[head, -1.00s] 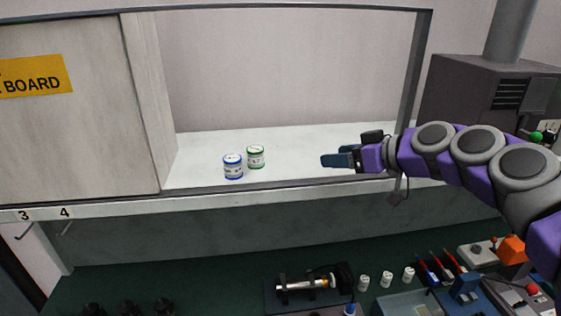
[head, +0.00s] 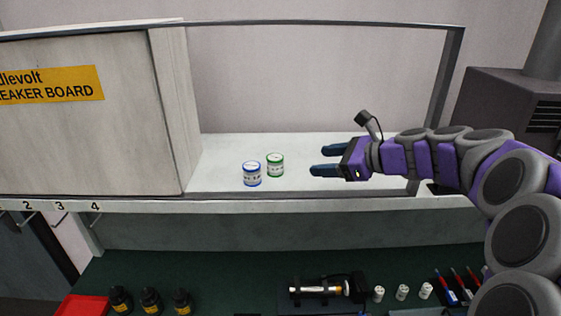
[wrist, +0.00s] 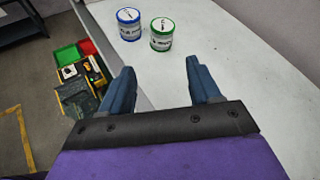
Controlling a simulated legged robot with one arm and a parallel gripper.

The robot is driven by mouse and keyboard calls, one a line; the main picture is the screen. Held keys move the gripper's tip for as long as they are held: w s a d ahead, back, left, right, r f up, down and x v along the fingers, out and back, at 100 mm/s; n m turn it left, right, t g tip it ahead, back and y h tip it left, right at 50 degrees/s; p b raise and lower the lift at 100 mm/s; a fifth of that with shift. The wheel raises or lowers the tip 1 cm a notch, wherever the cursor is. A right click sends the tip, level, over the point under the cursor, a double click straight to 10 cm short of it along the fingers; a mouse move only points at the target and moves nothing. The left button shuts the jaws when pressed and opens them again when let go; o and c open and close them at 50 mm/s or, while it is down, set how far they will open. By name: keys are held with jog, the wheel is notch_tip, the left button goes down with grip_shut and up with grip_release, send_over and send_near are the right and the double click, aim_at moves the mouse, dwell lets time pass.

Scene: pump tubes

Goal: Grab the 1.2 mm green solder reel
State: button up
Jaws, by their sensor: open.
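The green-rimmed solder reel (head: 275,166) stands upright on the white shelf, just right of and slightly behind a blue-rimmed reel (head: 251,174). The size print on the labels is too small to read. My gripper (head: 318,160) is open and empty over the shelf, to the right of both reels and apart from them, its fingers pointing left. In the wrist view the green reel (wrist: 162,36) lies ahead of the fingers (wrist: 160,80), nearer the right finger's line. The blue reel (wrist: 130,24) is beyond it to the left.
The white shelf (head: 340,183) is clear between my fingers and the reels. A breaker board cabinet (head: 90,120) closes the shelf's left end. A grey frame post (head: 448,100) stands at the right. A dark green bench (head: 220,265) with tools lies below.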

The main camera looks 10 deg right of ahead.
aim_at(282, 162)
jog(key=m, duration=0.1)
jog(key=w+m, duration=0.1)
jog(key=shift+f+m, duration=0.15)
jog(key=shift+m, duration=0.15)
jog(key=shift+a, duration=0.15)
jog(key=x, duration=1.2)
jog(key=shift+x, duration=2.8)
jog(key=shift+r, duration=0.3)
jog(key=shift+c, duration=0.4)
jog(key=c, duration=0.8)
jog(key=shift+c, duration=0.2)
